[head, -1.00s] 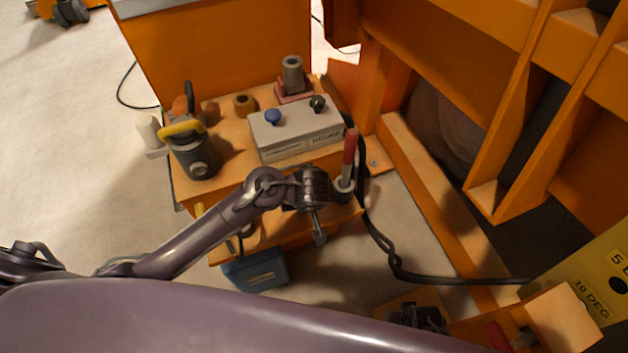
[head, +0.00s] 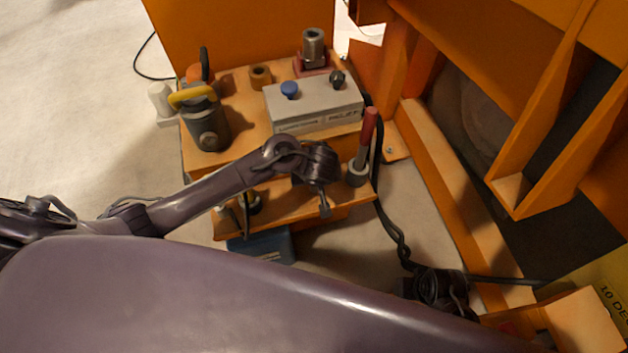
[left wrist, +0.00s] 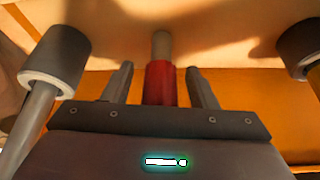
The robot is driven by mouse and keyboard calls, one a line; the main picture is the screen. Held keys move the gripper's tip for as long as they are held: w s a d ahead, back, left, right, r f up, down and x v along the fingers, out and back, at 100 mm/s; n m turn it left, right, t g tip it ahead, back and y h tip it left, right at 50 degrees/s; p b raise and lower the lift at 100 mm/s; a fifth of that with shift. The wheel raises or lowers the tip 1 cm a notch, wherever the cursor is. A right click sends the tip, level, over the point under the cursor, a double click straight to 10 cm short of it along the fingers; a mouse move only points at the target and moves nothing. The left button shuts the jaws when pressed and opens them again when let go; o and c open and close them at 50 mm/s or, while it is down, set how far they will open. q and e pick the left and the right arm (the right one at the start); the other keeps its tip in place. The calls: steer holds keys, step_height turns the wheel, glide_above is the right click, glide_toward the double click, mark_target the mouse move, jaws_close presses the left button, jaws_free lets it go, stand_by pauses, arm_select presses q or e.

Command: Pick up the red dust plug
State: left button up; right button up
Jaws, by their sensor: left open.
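The red dust plug (left wrist: 160,83) shows in the left wrist view as a red cylinder with a tan, narrower part above it in the picture. My left gripper (left wrist: 162,86) is open, with one dark finger to each side of the plug and a visible gap on both sides. In the head view my left gripper (head: 324,208) hangs at the front edge of the orange bench's lower shelf (head: 285,213). I cannot make out the plug in the head view; my wrist and gripper cover that area.
A red-handled lever (head: 368,125) stands close right of my left wrist. A grey box (head: 315,108) with knobs and a grey device with a yellow handle (head: 207,130) stand behind. Grey capped posts (left wrist: 55,58) flank the gripper. A black cable (head: 388,215) runs right; a blue bin (head: 262,248) sits below.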

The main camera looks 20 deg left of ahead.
arm_select(q)
steer(key=shift+f, duration=0.1)
steer(key=c, duration=1)
